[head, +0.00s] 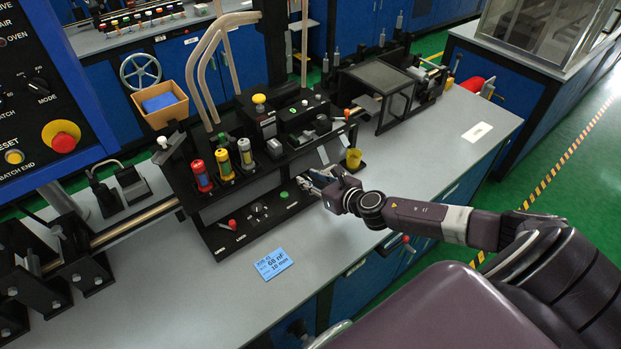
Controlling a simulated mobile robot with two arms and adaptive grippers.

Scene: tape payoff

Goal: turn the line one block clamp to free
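The black line fixture (185,177) stands on the grey bench, with a lower panel (224,244) along its front. On that panel are a red-tipped lever (232,224), a small dark knob (256,207) and a green button (284,194). I cannot tell for sure which part is the line one block clamp, or its setting. My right gripper (308,182) is at the right end of the panel, to the right of the green button. My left gripper is out of view.
A blue label card (272,263) lies on the bench in front of the panel. A yellow cup (353,158) is just beyond my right gripper. The bench at right is mostly clear. A blue control box (45,90) stands at left.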

